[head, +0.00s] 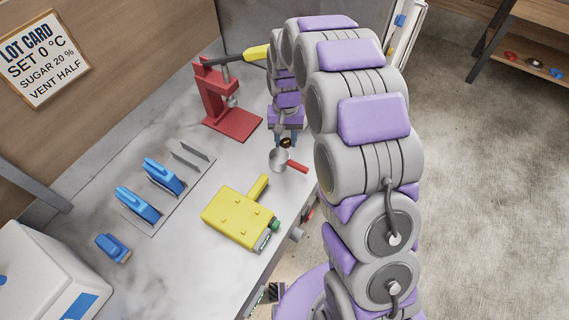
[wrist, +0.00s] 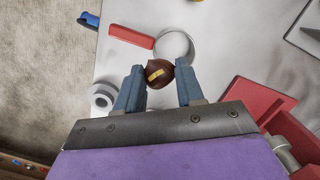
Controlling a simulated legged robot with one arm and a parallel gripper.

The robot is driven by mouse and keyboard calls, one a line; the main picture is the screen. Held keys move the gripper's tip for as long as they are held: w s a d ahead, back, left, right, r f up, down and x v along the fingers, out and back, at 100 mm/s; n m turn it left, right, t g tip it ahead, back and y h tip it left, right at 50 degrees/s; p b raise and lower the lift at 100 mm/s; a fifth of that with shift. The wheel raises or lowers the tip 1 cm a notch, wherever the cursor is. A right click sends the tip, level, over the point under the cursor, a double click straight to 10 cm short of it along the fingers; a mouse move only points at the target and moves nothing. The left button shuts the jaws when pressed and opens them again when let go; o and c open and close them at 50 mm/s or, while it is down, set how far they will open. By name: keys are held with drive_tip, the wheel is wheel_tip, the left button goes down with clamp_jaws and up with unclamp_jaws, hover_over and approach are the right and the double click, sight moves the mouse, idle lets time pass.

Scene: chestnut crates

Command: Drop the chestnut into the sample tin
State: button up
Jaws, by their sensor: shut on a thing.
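My gripper (wrist: 160,84) is shut on the chestnut (wrist: 159,72), a dark brown nut with a yellow mark, held between two blue-grey fingers in the wrist view. The sample tin (wrist: 190,42), a round grey-white cup with a red handle (wrist: 131,36), lies on the bench just beyond the chestnut in that view. In the head view the chestnut (head: 286,142) is at the fingertips, above and slightly right of the tin (head: 278,160). The chestnut hides part of the tin's near edge in the wrist view. The height gap between chestnut and tin is hard to tell.
A red press (head: 226,98) stands behind the tin on the marble bench. A yellow tool (head: 238,216) lies in front of it. The bench's right edge is close to the tin.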

drive_tip(key=shift+a+f, duration=0.1)
drive_tip(key=shift+f, duration=0.2)
drive_tip(key=shift+a, duration=0.35)
drive_tip(key=o, duration=1.1)
drive_tip(key=shift+d, duration=0.3)
wheel_tip(320, 180, up, 17)
drive_tip(key=w+p, duration=0.2)
drive_tip(key=p, duration=0.1)
drive_tip(key=shift+w, duration=0.35)
